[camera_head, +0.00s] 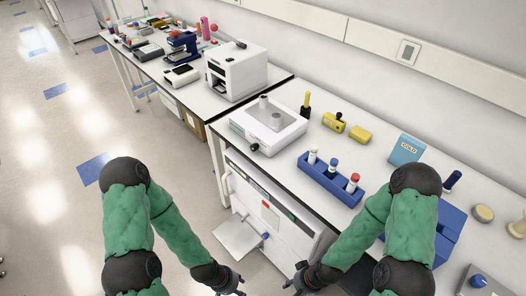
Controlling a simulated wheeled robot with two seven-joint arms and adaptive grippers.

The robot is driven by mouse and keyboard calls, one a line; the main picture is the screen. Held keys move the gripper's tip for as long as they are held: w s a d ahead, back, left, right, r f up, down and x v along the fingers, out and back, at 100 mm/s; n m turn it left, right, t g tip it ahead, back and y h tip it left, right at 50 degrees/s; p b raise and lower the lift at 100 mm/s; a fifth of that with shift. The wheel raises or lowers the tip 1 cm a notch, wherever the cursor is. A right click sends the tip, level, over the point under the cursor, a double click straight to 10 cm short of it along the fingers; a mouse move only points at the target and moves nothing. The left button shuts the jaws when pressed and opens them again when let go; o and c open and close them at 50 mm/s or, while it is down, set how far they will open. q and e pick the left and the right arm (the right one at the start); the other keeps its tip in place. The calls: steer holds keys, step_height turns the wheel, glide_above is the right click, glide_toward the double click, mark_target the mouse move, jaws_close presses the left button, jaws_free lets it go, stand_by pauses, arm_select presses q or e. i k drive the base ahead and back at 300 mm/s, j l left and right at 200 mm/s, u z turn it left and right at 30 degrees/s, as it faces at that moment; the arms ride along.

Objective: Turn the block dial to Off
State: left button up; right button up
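A white block unit (287,137) with a recessed top stands near the left end of the near bench. A black dial (254,147) sits on its front face; its setting and markings are too small to read. My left gripper (238,285) is low at the bottom centre, in front of the bench and well below the dial. My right gripper (291,286) is a little to its right, also low and apart from the dial. Both grippers are dark and small here, and I cannot tell their finger opening. Neither touches the block unit.
A blue rack (318,180) with capped tubes stands right of the block unit. Yellow items (334,122) and a blue COLD box (406,149) lie behind. Under the bench is a white cabinet (270,205) with an open flap (236,237). A white machine (236,72) stands farther left.

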mark_target(255, 147)
steer(key=i+j+z, duration=0.1)
steer(key=z, duration=0.35)
steer(key=j+z, duration=0.3)
steer(key=z, duration=0.15)
steer(key=j+z, duration=0.25)
steer(key=z, duration=0.2)
steer(key=j+z, duration=0.3)
steer(key=z, duration=0.15)
steer(key=k+j+z, duration=0.15)
steer(key=j, duration=0.3)
steer(key=k+j+z, duration=0.15)
steer(key=j, duration=0.35)
steer(key=k+j+z, duration=0.15)
steer(key=j, duration=0.3)
steer(key=k+j+z, duration=0.15)
steer(key=j, duration=0.25)
steer(key=k+j+z, duration=0.15)
steer(key=j, duration=0.3)
steer(key=k+j+z, duration=0.15)
steer(key=k+j, duration=0.1)
steer(key=j, duration=0.1)
